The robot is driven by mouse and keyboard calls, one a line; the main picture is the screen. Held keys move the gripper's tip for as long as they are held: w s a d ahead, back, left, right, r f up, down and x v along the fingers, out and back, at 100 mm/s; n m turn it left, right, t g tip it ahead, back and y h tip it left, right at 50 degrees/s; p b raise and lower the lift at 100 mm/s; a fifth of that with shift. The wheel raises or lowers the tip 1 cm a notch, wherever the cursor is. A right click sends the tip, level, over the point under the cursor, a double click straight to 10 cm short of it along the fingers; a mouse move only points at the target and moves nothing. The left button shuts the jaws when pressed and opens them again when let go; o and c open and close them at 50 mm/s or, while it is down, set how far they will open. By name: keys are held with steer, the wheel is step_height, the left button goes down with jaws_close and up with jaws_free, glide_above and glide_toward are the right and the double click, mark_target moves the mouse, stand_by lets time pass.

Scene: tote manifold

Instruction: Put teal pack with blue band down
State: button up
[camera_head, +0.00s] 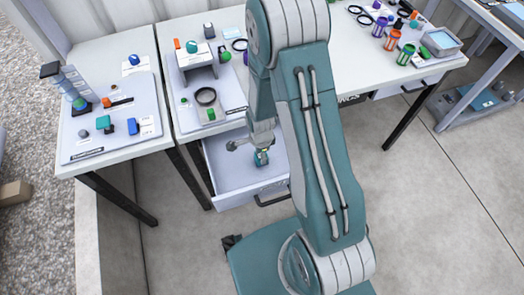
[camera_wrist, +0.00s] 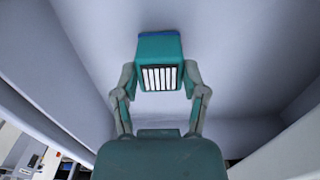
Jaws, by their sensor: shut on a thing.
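The teal pack with a blue band (camera_wrist: 159,48) is between my gripper's fingers in the wrist view. Its face with a white, black-striped label points toward the camera, and the blue band runs along its far edge. My gripper (camera_wrist: 160,80) is shut on the pack, one finger on each side. In the head view my gripper (camera_head: 262,150) reaches down into the open drawer (camera_head: 225,180), with the pack (camera_head: 262,158) low inside it. I cannot tell whether the pack touches the drawer floor. My arm hides the drawer's right part.
The drawer's grey walls surround my gripper closely. A left table (camera_head: 100,60) holds several small parts. Colored cups (camera_head: 392,40) stand at the right. Drawer floor around the pack looks bare.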

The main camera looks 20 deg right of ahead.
steer(key=shift+a, duration=0.15)
steer(key=o, duration=1.2)
steer(key=shift+a, duration=0.25)
steer(key=shift+c, duration=0.2)
steer(key=shift+d, duration=0.1)
steer(key=shift+d, duration=0.2)
steer(key=s+r+n+t, duration=0.15)
steer(key=r+n, duration=0.25)
steer(key=r, duration=0.9)
steer(key=s+r+n+t, duration=0.15)
steer(key=r+n, duration=0.25)
steer(key=r, duration=1)
steer(key=s+r+n+t, duration=0.2)
steer(key=s+r+n, duration=0.8)
steer(key=s+r, duration=0.1)
steer(key=shift+s+t, duration=0.15)
steer(key=shift+t, duration=0.15)
